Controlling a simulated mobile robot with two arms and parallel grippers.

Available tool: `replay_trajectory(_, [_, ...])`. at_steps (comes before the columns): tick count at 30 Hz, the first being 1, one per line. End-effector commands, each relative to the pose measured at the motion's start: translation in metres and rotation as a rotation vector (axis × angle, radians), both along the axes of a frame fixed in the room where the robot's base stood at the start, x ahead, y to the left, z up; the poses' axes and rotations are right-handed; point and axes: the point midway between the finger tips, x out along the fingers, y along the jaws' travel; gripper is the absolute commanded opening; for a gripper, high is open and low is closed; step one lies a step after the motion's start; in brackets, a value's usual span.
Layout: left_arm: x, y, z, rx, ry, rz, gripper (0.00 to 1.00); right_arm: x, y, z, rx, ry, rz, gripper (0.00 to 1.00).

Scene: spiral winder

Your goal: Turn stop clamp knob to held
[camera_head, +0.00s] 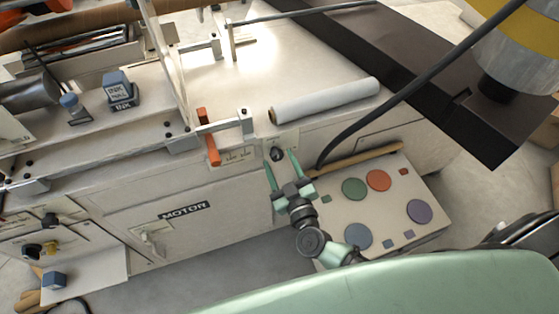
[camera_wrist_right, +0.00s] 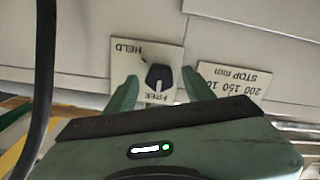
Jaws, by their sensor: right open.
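The stop clamp knob (camera_head: 277,154) is a small dark knob on the machine's pale front panel. In the right wrist view the knob (camera_wrist_right: 158,76) sits on a plate marked HELD and FREE; a light mark on it appears to point toward FREE. My right gripper (camera_head: 281,160) is open in front of the panel. In the wrist view its fingertips (camera_wrist_right: 160,88) stand on either side of the knob, with gaps between them and it. I cannot tell how deep they reach. My left gripper is not in view.
A STOP mm scale label (camera_wrist_right: 232,82) is beside the knob plate. An orange-handled lever (camera_head: 212,150) is left of the knob. A white roll (camera_head: 325,99) lies on the machine top above. A black cable (camera_head: 390,100) runs down at the right, near a board with coloured discs (camera_head: 395,235).

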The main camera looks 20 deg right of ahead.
Motion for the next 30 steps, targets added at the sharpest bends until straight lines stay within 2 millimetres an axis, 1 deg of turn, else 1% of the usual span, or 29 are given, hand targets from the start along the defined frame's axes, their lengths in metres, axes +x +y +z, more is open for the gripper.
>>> replay_trajectory(2, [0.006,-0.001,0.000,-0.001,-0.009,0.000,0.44,0.005,0.000,0.000,0.000,0.000,0.000,0.53])
replay_trajectory(6, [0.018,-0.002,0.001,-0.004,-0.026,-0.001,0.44,0.007,0.000,0.000,-0.001,0.001,0.001,0.53])
replay_trajectory(10, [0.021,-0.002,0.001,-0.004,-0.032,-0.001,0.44,0.007,0.000,0.000,-0.001,0.001,0.000,0.53])
replay_trajectory(11, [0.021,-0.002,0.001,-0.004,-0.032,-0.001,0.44,0.007,0.000,0.000,-0.001,0.001,0.000,0.50])
replay_trajectory(12, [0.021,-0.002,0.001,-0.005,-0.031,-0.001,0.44,0.007,0.000,0.000,0.000,0.001,0.000,0.39])
replay_trajectory(14, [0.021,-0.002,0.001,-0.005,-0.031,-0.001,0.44,0.007,0.000,0.000,0.000,0.001,0.000,0.22])
replay_trajectory(15, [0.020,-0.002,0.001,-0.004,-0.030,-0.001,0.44,0.007,0.000,0.000,0.000,0.001,0.000,0.11])
replay_trajectory(16, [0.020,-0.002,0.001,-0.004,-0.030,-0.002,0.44,0.007,0.000,0.000,0.000,0.001,0.000,0.03])
replay_trajectory(17, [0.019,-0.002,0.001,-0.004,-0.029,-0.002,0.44,0.007,0.000,0.000,0.000,0.001,0.000,0.00])
replay_trajectory(25, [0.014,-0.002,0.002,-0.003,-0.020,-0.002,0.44,0.007,0.000,0.000,0.021,0.002,0.000,0.00])
replay_trajectory(30, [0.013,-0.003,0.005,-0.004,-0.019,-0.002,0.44,0.007,0.000,0.001,0.089,0.004,-0.001,0.00])
